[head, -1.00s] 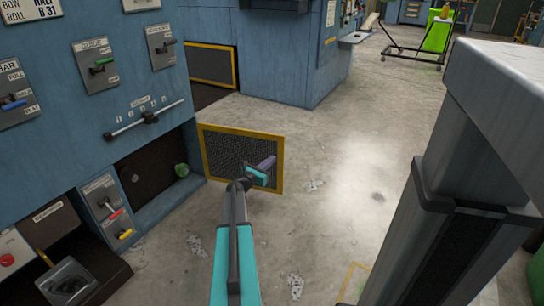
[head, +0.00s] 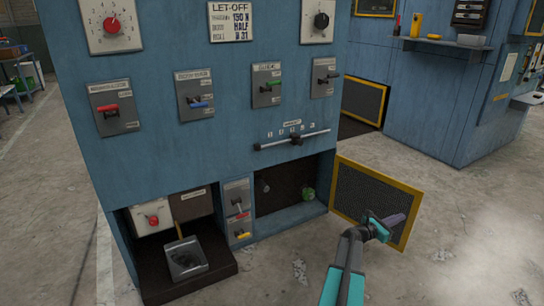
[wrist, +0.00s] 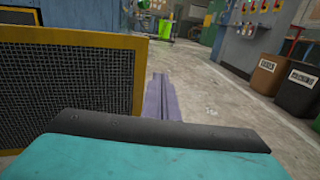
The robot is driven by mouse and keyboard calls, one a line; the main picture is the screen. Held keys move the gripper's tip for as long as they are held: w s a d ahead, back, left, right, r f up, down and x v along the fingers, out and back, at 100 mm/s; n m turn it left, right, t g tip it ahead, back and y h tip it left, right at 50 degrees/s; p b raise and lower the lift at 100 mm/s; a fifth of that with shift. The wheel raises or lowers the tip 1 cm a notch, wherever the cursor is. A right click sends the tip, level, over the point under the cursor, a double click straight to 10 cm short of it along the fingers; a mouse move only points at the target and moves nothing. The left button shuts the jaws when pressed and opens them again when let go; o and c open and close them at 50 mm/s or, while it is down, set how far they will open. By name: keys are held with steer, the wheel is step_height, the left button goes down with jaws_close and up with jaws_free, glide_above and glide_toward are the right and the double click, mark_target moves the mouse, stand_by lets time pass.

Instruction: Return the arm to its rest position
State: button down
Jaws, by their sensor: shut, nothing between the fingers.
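My gripper (head: 397,219) shows in the head view at the lower right, at the end of my teal and dark arm. It is in front of an open yellow-framed mesh door (head: 345,190). Its purple fingers also show in the wrist view (wrist: 160,97), closed together with nothing between them, pointing away over the floor. In the wrist view the mesh door (wrist: 75,85) stands close on the left. I cannot tell the exact gap between gripper and door.
The blue machine (head: 230,130) with levers and dials fills the left and middle. Its open recess (head: 285,190) holds a green knob (head: 308,193). Bare concrete floor (head: 450,250) lies to the right. Labelled bins (wrist: 265,75) stand at right in the wrist view.

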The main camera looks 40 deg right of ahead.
steer(key=w+a+r+n+t+p, duration=0.1)
steer(key=w+a+n+t+p, duration=0.15)
steer(key=w+a+p, duration=0.6)
steer(key=w+a+r+n+t+p, duration=0.1)
steer(key=w+a+r+t, duration=0.2)
steer(key=w, duration=1)
steer(key=w+a+f+t+y+p, duration=0.15)
steer(key=w+a+p, duration=0.35)
steer(key=a, duration=0.7)
steer(key=w+a+f+t+y+p, duration=0.15)
steer(key=w+a+p, duration=0.3)
steer(key=a, duration=0.65)
steer(key=s+a+f+m+g+y+p, duration=0.15)
steer(key=a+p, duration=0.25)
steer(key=a, duration=0.8)
steer(key=s+a+f+m+g+y+p, duration=0.1)
steer(key=s+a+m+y+p, duration=0.3)
steer(key=a, duration=0.7)
steer(key=s+a+m+g+y+p, duration=0.2)
steer(key=s+a+m+y, duration=0.2)
steer(key=s+a, duration=0.6)
steer(key=s+a+m+g+y+p, duration=0.3)
steer(key=s+a+m, duration=0.5)
steer(key=a, duration=0.8)
steer(key=shift+s+a+r+y, duration=0.2)
steer(key=shift+s+a+y, duration=0.15)
steer(key=shift+s+y, duration=0.55)
